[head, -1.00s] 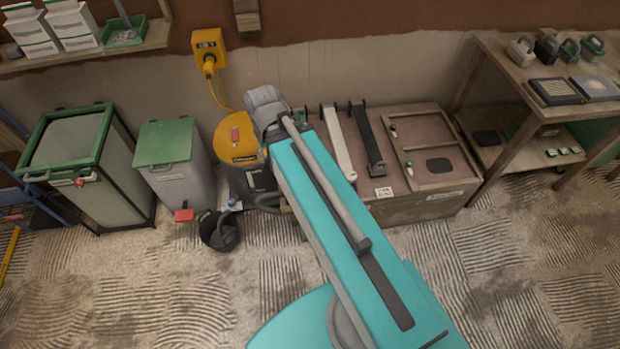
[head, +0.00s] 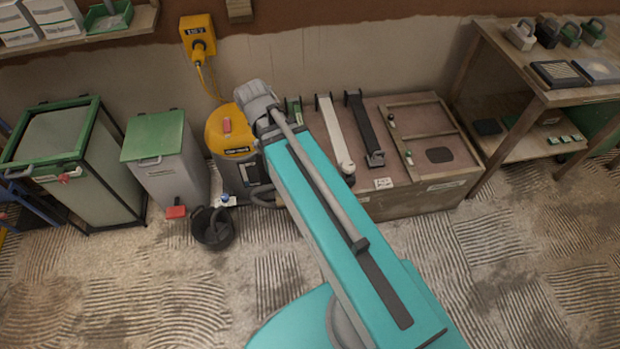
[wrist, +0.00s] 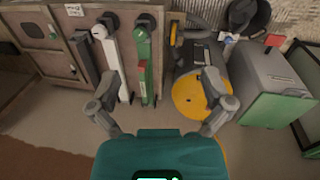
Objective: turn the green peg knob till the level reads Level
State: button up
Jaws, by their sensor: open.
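A green bar-like fitting (wrist: 142,52) lies in the wrist view beside a white one (wrist: 108,50) and a dark one (wrist: 84,55). In the head view, only the green fitting's far end (head: 293,106) shows past my arm. A dark rounded part (wrist: 148,22) sits at its end in the wrist view; I cannot tell whether it is the peg knob. No level reading is legible. My gripper (wrist: 160,82) is open, fingers wide apart, with nothing between them. The green fitting appears beyond the fingers, apart from them.
The fittings are on a low wooden box (head: 430,194). A yellow-topped vacuum (head: 228,148) stands close left, with a black bucket (head: 213,230) before it. Green-lidded bins (head: 160,140) stand further left, a wooden table (head: 545,92) at right. The ridged floor in front is open.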

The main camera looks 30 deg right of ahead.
jog(key=w+d+f+m+h+b, duration=0.1)
jog(key=w+f+m+h+b, duration=0.3)
jog(key=f+b, duration=0.6)
jog(key=w+d+f+m+g+h+b, duration=0.1)
jog(key=w+d+f+m+h+b, duration=0.1)
jog(key=f+m+b, duration=0.5)
jog(key=w+d+f+m+g+h+b, duration=0.1)
jog(key=w+f+m+h+b, duration=0.4)
jog(key=f+b, duration=0.9)
jog(key=w+m+b, duration=0.1)
jog(key=w+b, duration=0.1)
jog(key=b, duration=0.8)
jog(key=shift+d+f+m+h, duration=0.3)
jog(key=shift+d+f, duration=0.05)
jog(key=shift+d, duration=0.05)
jog(key=shift+d, duration=0.1)
jog(key=b+x, duration=0.5)
jog(key=x, duration=0.6)
jog(key=shift+d+f, duration=0.2)
jog(key=shift+f, duration=0.05)
jog(key=shift+x, duration=1.05)
jog(key=shift+r, duration=0.1)
jog(key=shift+c, duration=0.3)
jog(key=c, duration=0.9)
jog(key=shift+c, duration=0.2)
